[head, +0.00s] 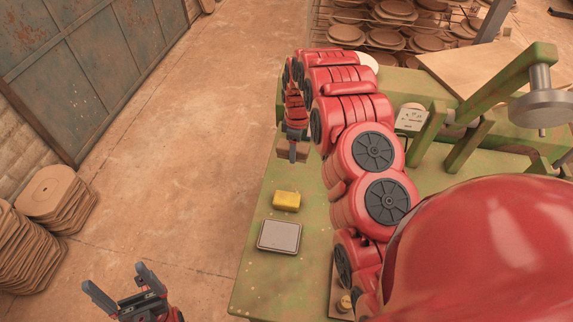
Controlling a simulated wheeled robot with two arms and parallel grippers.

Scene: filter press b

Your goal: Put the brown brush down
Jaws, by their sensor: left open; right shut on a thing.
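The brown brush (283,148) is at the far left part of the green table (262,268), near its left edge. My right gripper (293,153) points down and is shut on the brush, covering its middle. I cannot tell whether the brush touches the table top. My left gripper (124,289) is open and empty at the lower left, over the floor and apart from the table.
A yellow sponge (286,201) and a flat grey pad (279,236) lie on the table nearer than the brush. A green press frame (470,110) with a metal wheel (541,108) stands at the right. Stacked brown discs (40,240) stand on the floor at left.

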